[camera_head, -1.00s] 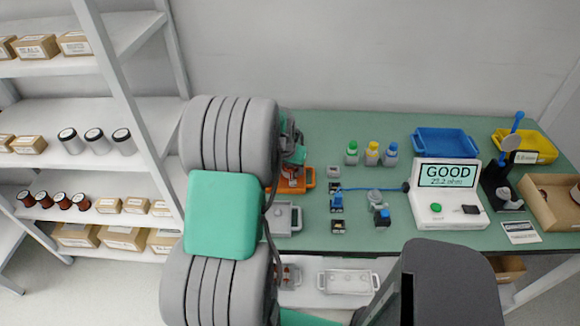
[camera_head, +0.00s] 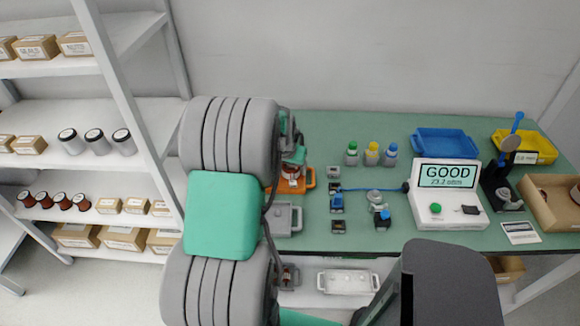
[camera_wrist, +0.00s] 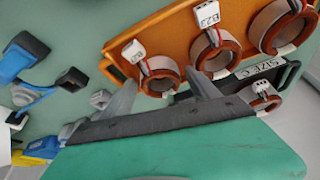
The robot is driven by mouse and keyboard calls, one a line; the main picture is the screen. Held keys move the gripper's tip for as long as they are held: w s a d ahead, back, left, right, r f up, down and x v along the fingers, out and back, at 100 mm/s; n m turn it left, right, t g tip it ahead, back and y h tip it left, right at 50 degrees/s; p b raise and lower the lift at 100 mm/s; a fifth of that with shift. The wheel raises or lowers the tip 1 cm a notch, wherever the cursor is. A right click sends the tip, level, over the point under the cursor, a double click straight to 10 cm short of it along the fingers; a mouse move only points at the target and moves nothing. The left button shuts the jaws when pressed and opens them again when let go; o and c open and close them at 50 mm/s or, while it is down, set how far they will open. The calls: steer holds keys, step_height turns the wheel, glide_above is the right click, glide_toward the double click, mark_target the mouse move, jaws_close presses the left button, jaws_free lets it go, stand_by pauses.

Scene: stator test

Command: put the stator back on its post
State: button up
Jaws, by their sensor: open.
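My gripper (camera_wrist: 162,98) is open in the wrist view, its two grey fingers spread at the near edge of an orange tray (camera_wrist: 126,66). Copper-and-grey ring stators stand in the tray: a left one (camera_wrist: 160,77) in line with the gap between the fingers, a middle one (camera_wrist: 215,52) tagged B23, and a right one (camera_wrist: 283,27). I cannot tell whether a finger touches any ring. Posts inside the rings are hidden or too small to tell. In the head view the orange tray (camera_head: 307,180) is partly covered by my arm.
A dark holder labelled SIZE C (camera_wrist: 262,70) with a smaller ring (camera_wrist: 266,97) lies beside the tray. A tester (camera_head: 446,193) reads GOOD. Bottles (camera_head: 371,155), a blue bin (camera_head: 445,142), a yellow bin (camera_head: 527,147) and a cardboard box (camera_head: 552,200) share the green bench.

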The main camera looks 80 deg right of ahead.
steer(key=shift+r+p, duration=1.35)
steer(key=shift+r, duration=1.15)
steer(key=o, duration=0.5)
steer(key=shift+o, duration=0.2)
steer(key=b+v, duration=0.1)
steer(key=v, duration=0.6)
steer(key=shift+a+r, duration=0.2)
steer(key=shift+r, duration=0.1)
